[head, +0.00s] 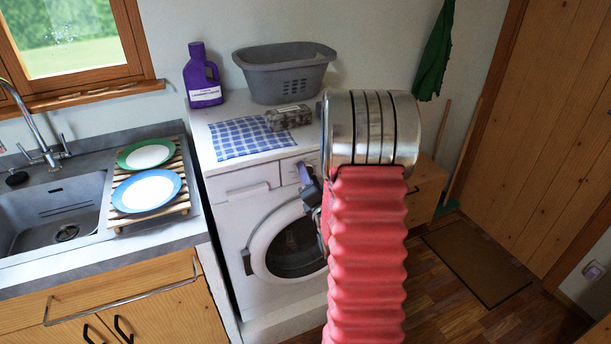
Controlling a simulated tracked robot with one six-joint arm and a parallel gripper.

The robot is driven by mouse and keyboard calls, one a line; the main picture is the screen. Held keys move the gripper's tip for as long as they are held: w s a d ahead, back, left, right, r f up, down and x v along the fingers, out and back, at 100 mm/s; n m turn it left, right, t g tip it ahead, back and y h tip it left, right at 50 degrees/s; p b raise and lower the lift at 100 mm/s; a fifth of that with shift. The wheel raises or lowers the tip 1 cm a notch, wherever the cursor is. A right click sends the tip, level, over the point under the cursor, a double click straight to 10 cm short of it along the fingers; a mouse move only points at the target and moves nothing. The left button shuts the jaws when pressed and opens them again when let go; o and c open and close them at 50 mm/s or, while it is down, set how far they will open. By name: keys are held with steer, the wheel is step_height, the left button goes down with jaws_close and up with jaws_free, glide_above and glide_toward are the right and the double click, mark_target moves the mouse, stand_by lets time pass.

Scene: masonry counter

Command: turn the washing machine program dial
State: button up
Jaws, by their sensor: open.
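The white washing machine (233,222) stands in the middle of the head view, with its round door (262,245) shut. Part of its front panel (291,170) shows near the top. The program dial cannot be made out clearly; my arm covers the right side of the panel. My gripper (307,181) shows only in part at the left edge of my arm, in front of the panel. It is open, and I see nothing held in it. I cannot tell whether it touches the machine.
A purple detergent bottle (203,75), a grey basket (285,72), a checked cloth (240,138) and a dark patterned block (288,117) are on the machine top. Left is a sink (20,219) with a plate rack (178,205). A doormat (475,268) lies on the floor at right.

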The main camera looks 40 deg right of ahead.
steer(key=c, duration=0.8)
steer(key=shift+o, duration=0.2)
